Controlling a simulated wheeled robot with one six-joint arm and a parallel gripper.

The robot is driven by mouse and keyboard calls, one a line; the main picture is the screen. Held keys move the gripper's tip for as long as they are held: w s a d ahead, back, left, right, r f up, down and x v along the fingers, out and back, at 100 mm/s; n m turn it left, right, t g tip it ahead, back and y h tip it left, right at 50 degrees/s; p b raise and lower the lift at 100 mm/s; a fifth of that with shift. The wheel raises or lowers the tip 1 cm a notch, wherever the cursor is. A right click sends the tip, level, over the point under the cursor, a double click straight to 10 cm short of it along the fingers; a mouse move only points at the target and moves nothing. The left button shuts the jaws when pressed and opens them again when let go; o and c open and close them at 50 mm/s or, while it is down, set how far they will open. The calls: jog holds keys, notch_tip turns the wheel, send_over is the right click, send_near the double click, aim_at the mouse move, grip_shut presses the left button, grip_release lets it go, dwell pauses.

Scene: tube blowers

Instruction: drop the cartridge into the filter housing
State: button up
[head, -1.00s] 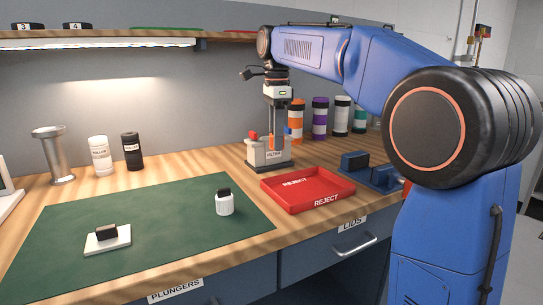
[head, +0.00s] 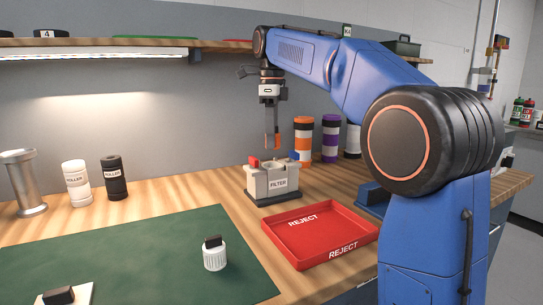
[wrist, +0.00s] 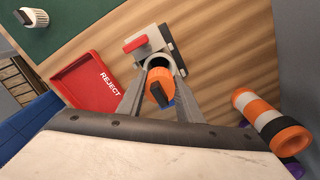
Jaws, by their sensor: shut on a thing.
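The filter housing (head: 270,185) is a grey block labelled FILTER, with a red part and a blue part at its top, upright on the bench. In the wrist view the housing (wrist: 150,42) lies just beyond the fingertips, its round mouth partly hidden behind the cartridge. My gripper (head: 272,142) points down above the housing, shut on the cartridge. The cartridge (wrist: 158,78) is orange with a dark tab on its end, between the two fingers. In the head view the cartridge is small and mostly covered by the fingers, with a gap between it and the housing.
A red REJECT tray (head: 318,238) lies in front of the housing, to the right. Striped canisters, one orange and white (head: 303,140), stand behind it. Two roller bottles (head: 114,180) stand left.

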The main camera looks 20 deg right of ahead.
jog(key=shift+f, duration=2.35)
jog(key=shift+f, duration=0.6)
jog(key=o, duration=1)
jog(key=shift+f, duration=0.15)
jog(key=shift+o, duration=0.2)
notch_tip(320, 180, up, 13)
jog(key=shift+r, duration=0.3)
jog(key=shift+s, duration=0.1)
